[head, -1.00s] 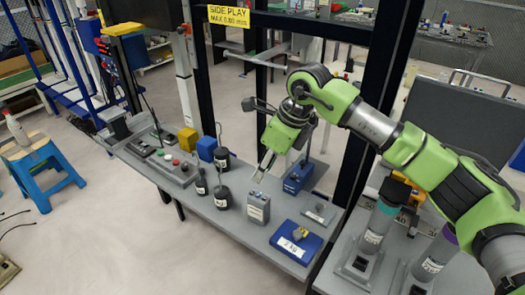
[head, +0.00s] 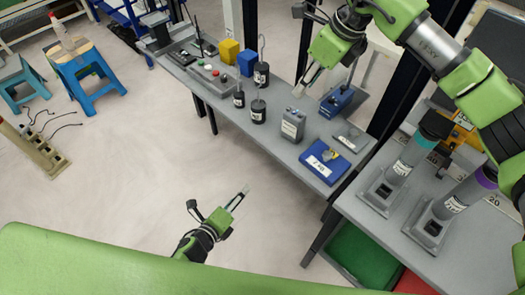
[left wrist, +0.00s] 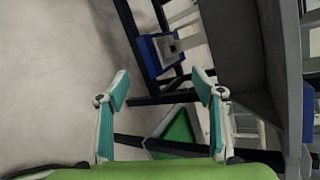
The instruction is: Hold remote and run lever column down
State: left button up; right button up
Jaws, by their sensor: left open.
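A control panel with red and green buttons (head: 208,73) lies at the far left end of the grey table in the head view. A small grey box with knobs on top (head: 293,124) stands near the middle of the table; I cannot tell which thing is the remote. The lever column is not clearly seen. My right gripper (head: 302,88) hangs just above and behind the grey box, seemingly apart from it; its finger opening is unclear. My left gripper (head: 243,194) is open and empty over the floor in front of the table; its spread teal fingers show in the left wrist view (left wrist: 162,84).
Black weights (head: 258,110), yellow and blue blocks (head: 229,51), and a blue 2 KG block (head: 324,161) crowd the table. Column stands (head: 385,185) fill the right bench. A green bin (head: 357,255) sits below. Blue stools (head: 88,75) stand left. The middle floor is clear.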

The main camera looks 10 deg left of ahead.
pick_arm(q)
jog(key=w+d+r+m+t+h, duration=0.25)
jog(key=r+m, duration=0.35)
jog(key=r, duration=0.4)
jog(key=m+h, duration=0.3)
jog(key=m, duration=0.7)
send_near(289, 127)
jog(key=shift+t, duration=0.25)
jog(key=x, duration=1.2)
jog(key=shift+d, duration=0.1)
jog(key=shift+s, duration=0.1)
jog(key=shift+c, duration=0.3)
jog(key=c, duration=1.2)
jog(key=shift+c, duration=0.2)
pick_arm(e)
grip_shut()
